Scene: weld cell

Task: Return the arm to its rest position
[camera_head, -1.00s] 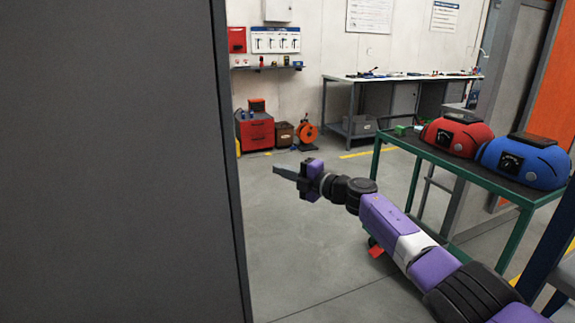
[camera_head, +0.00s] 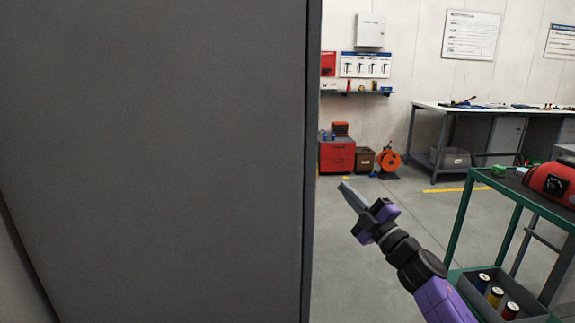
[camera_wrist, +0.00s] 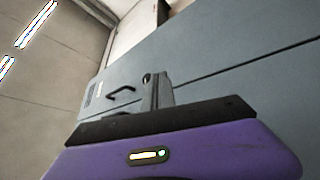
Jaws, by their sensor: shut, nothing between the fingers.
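My gripper (camera_head: 354,197) is at the end of my purple and black arm, in the lower middle of the head view. Its fingers are together with nothing between them, and they point up and to the left. It is in open air just right of the grey panel's edge. In the wrist view my gripper's fingers (camera_wrist: 159,92) stand up beyond its purple housing, in front of a grey surface with a dark handle. The rest of my arm runs out of the head view at the bottom.
A large grey panel (camera_head: 160,150) fills the left half of the head view. A green cart (camera_head: 463,222) with a red machine (camera_head: 552,182) stands to the right. A workbench (camera_head: 440,108), a red cabinet (camera_head: 337,156) and an orange reel (camera_head: 389,160) are at the back. Open floor lies between.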

